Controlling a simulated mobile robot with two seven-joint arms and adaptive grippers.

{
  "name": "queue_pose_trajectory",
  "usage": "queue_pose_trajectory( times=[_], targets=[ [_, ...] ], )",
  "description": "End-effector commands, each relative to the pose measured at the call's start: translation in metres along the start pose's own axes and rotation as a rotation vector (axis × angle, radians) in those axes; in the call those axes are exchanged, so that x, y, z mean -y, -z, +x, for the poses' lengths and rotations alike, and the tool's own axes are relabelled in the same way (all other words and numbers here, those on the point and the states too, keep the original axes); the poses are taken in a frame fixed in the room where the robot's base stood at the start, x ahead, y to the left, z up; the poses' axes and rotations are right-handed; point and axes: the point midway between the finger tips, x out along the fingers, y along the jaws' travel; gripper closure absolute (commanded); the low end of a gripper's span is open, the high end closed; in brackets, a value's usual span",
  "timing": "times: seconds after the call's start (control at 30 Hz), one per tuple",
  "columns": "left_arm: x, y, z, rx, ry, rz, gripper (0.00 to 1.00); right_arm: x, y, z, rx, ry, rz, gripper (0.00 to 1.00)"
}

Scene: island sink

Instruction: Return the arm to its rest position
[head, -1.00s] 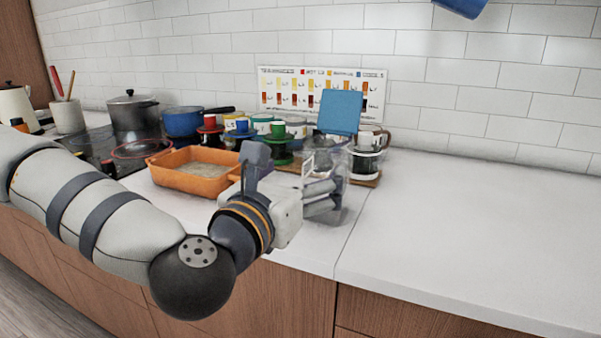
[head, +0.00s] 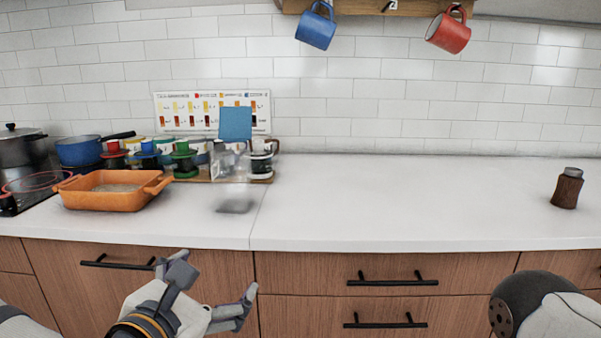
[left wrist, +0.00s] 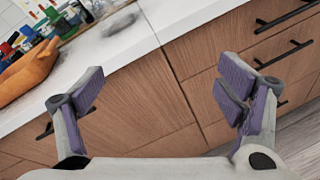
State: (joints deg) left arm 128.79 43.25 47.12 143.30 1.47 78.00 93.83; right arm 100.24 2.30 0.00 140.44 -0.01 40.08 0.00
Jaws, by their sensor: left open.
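My left gripper (head: 213,284) is low in the head view, in front of the wooden drawer fronts and below the counter edge. Its fingers are spread and nothing is between them. In the left wrist view the same gripper (left wrist: 160,98) shows two wide-apart fingers with purple-grey pads, with the cabinet front behind them. Part of my right arm (head: 540,305) shows at the bottom right of the head view. Its gripper is out of the picture.
A brown shaker (head: 567,188) stands far right. Blue (head: 316,28) and red (head: 449,32) mugs hang above. The middle counter (head: 390,195) is clear.

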Motion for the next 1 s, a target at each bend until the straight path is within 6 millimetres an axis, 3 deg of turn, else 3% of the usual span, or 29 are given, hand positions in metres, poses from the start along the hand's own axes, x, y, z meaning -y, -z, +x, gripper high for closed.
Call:
queue_pose_trajectory(
  times=[0.03,0.17,0.27,0.4,0.5,0.6,0.7,0.8,1.0],
  targets=[
    [0.025,0.026,-0.001,-0.056,0.074,0.122,0.14,0.000,0.002,-0.001,-0.006,0.000,0.000,0.60],
    [0.089,0.106,-0.021,-0.177,0.328,0.508,0.14,0.000,0.003,-0.002,-0.010,0.000,0.000,0.60],
    [0.136,0.180,-0.060,-0.232,0.601,0.849,0.14,0.000,0.003,-0.003,-0.011,0.000,0.000,0.60],
    [0.173,0.281,-0.146,-0.192,1.071,1.326,0.14,0.000,0.004,-0.005,-0.017,0.001,0.000,0.60],
    [0.174,0.334,-0.212,-0.074,1.406,1.594,0.14,0.000,0.005,-0.006,-0.021,0.001,0.000,0.60],
    [0.164,0.367,-0.263,0.073,1.673,1.762,0.14,0.000,0.005,-0.007,-0.023,0.001,0.000,0.60],
    [0.153,0.382,-0.291,0.182,1.828,1.841,0.14,0.000,0.005,-0.007,-0.024,0.001,0.000,0.60],
    [0.149,0.386,-0.300,0.223,1.878,1.864,0.14,0.000,0.005,-0.007,-0.024,0.001,0.000,0.60],
    [0.149,0.386,-0.300,0.223,1.875,1.864,0.14,0.000,0.005,-0.007,-0.023,0.001,0.000,0.60]
  ],
)
